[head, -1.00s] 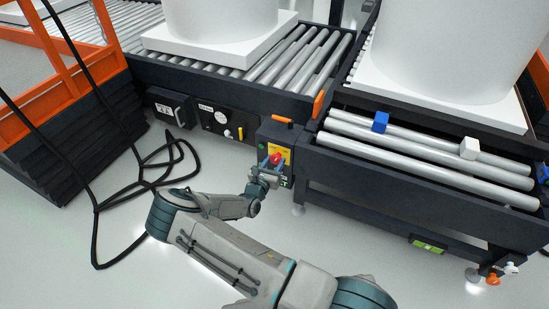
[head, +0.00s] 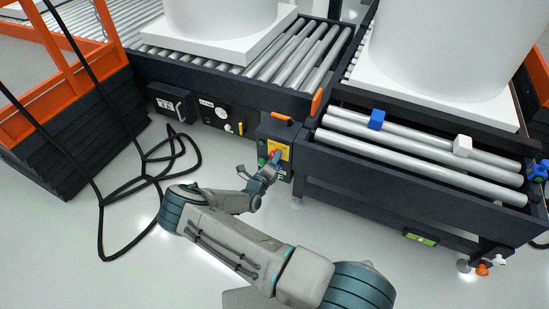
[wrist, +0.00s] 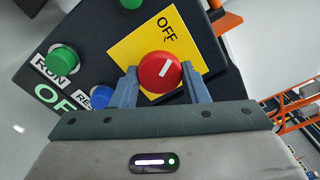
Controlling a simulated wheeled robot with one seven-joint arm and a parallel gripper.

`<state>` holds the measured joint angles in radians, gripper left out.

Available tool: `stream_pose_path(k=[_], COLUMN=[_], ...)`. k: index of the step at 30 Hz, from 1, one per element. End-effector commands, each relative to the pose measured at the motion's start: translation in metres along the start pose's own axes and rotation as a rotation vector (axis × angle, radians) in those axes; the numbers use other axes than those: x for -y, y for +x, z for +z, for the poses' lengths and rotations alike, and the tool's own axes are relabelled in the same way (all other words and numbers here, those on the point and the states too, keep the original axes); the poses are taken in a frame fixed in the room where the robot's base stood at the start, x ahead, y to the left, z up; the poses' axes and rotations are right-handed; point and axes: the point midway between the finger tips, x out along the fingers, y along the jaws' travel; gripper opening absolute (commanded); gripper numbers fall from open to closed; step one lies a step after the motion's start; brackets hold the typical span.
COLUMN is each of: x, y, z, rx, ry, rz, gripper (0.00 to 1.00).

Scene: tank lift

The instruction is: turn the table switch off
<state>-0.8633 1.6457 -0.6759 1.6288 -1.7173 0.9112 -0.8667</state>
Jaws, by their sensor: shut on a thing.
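The table switch is a round red knob (wrist: 158,72) with a short white mark, on a yellow plate (wrist: 125,47) printed OFF. The mark slants, its upper end pointing roughly toward the word OFF. My gripper (wrist: 161,80) is shut on the knob, one blue-grey finger on each side of it in the wrist view. In the head view my gripper (head: 268,163) reaches the dark control box (head: 284,132) below the table corner, and it partly hides the knob there.
A green RUN button (wrist: 62,60) and a blue button (wrist: 102,96) sit close beside the knob. Roller conveyors (head: 400,165) with white tanks stand behind. A black cable (head: 105,205) loops on the floor to the left, near an orange-railed platform (head: 60,90).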

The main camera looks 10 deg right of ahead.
Motion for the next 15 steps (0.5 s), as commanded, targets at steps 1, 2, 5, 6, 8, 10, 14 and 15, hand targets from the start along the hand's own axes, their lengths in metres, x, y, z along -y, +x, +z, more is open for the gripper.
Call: stream_pose_path(k=[1, 2, 5, 6, 8, 10, 14, 15], x=[0.0012, 0.0012, 0.0014, 0.0014, 0.0015, 0.0015, 0.0016, 0.0016], y=[0.0002, 0.0002, 0.0003, 0.0003, 0.0004, 0.0004, 0.0005, 0.0005], z=[-0.004, -0.0041, -0.0044, -0.0045, -0.0047, -0.0049, -0.0052, -0.0052], rx=[-0.008, -0.008, -0.009, -0.009, -0.009, -0.009, -0.01, -0.01], ry=[-0.038, -0.059, -0.126, -0.149, -0.18, -0.211, -0.254, -0.262], rz=[-0.001, -0.001, -0.001, -0.001, -0.001, 0.0, 0.0, 0.0], gripper=[0.18, 0.18, 0.18, 0.18, 0.18, 0.18, 0.18, 0.18])
